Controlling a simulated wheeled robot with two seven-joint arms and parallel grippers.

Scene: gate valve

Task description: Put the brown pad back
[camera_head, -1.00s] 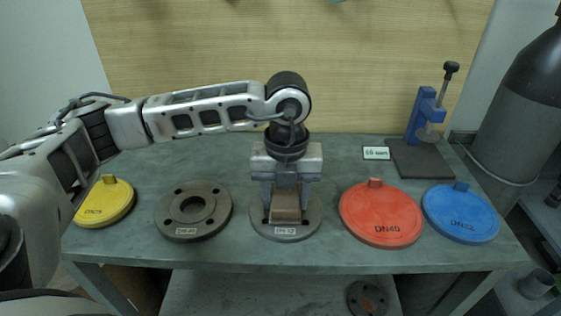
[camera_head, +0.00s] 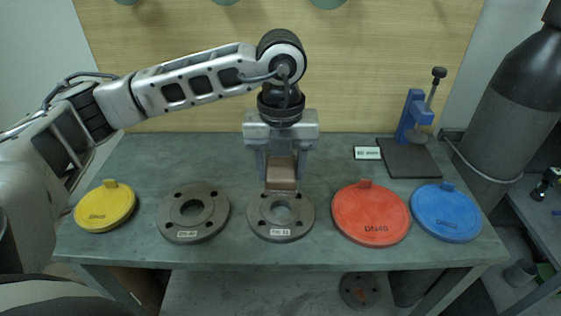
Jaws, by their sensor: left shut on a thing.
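The brown pad (camera_head: 281,173) is a small brown block between the fingers of my left gripper (camera_head: 281,168). That gripper points down and is shut on the pad. It holds the pad above the back part of the middle grey flange (camera_head: 258,222), whose centre hole shows just in front of the pad. Part of the pad is hidden by the fingers. My right gripper is out of view.
Another grey flange (camera_head: 172,223) and a yellow disc (camera_head: 105,208) lie to the left. A red disc (camera_head: 370,215) and a blue disc (camera_head: 446,213) lie to the right. A blue clamp stand (camera_head: 410,115) on a dark plate (camera_head: 408,158) and a small label (camera_head: 367,153) are behind.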

